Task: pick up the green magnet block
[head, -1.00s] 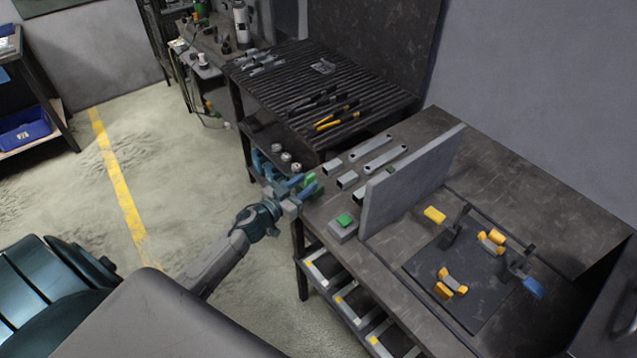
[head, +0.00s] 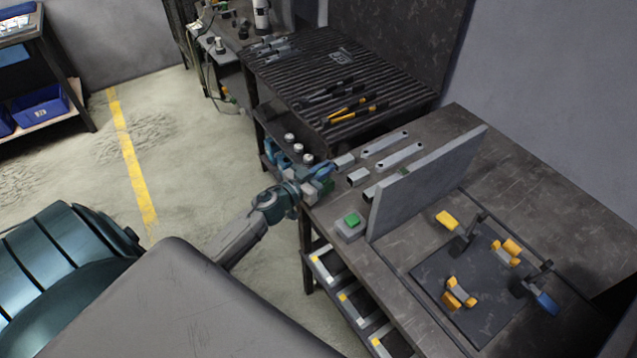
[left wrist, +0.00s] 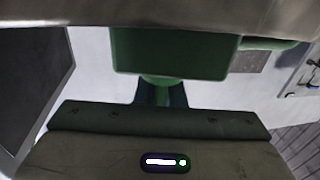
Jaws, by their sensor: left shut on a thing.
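My left gripper (head: 318,182) is at the near-left edge of the grey bench (head: 560,205), with its arm coming in from the left. It is shut on a green block (head: 323,188), mostly hidden by the fingers in the head view. In the left wrist view the green block (left wrist: 172,52) shows large between the jaws (left wrist: 160,65), with a rounded green part below it. A second green piece (head: 352,219) sits on a grey block on the bench, to the right of the gripper and apart from it. My right gripper is not in view.
An upright grey panel (head: 425,182) stands on the bench just right of the grey block. A dark plate with yellow clamps (head: 460,293) is at right. Open floor (head: 190,150) lies to the left.

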